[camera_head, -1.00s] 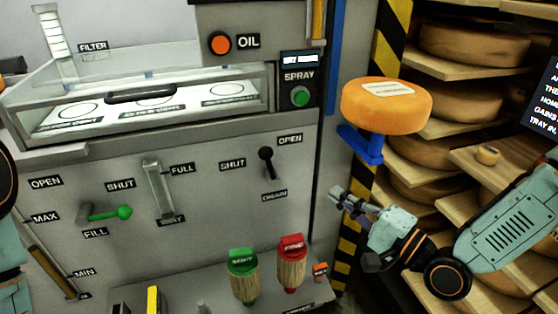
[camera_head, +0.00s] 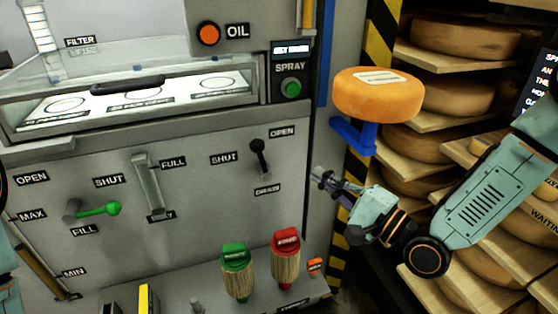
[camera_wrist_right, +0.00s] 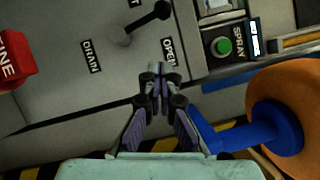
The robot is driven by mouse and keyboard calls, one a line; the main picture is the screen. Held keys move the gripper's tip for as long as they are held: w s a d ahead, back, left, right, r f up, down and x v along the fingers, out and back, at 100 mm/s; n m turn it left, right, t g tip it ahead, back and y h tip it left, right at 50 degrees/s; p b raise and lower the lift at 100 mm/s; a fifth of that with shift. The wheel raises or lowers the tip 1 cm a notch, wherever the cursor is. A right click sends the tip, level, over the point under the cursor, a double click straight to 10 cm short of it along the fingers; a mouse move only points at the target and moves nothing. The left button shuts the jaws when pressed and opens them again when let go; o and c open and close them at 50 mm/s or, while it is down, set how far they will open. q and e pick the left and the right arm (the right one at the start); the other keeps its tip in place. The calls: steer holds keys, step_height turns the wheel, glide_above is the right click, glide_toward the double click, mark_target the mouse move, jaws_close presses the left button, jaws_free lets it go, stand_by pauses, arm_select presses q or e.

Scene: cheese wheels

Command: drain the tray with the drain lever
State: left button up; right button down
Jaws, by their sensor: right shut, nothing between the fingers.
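The drain lever (camera_head: 258,150) is a black handle on the grey machine panel, standing close to upright between the SHUT and OPEN labels, above a DRAIN label. It also shows in the right wrist view (camera_wrist_right: 146,21), beyond my fingertips. My right gripper (camera_head: 316,175) is shut and empty, to the right of the lever and a little lower, apart from it. Its closed fingers show in the right wrist view (camera_wrist_right: 157,70). The tray (camera_head: 150,118), glass-fronted with a black handle, is at the upper left; I cannot tell its liquid level. My left gripper is not in view.
An orange cheese wheel (camera_head: 378,94) rests on a blue support (camera_head: 354,136) just above my right gripper. A green fill lever (camera_head: 100,209) is on the left. Green (camera_head: 235,258) and red (camera_head: 286,244) brushes stand below. Cheese shelves (camera_head: 440,120) fill the right side.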

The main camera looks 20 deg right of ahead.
mark_target(260, 158)
steer(key=w+a+r+b, duration=0.2)
steer(key=w+a+b, duration=0.2)
steer(key=w+a, duration=0.3)
steer(key=shift+w, duration=0.15)
stand_by(0.4)
stand_by(0.4)
steer(key=shift+a+r+n+p, duration=0.15)
steer(key=shift+a+n+p, duration=0.1)
steer(key=shift+n+p, duration=0.2)
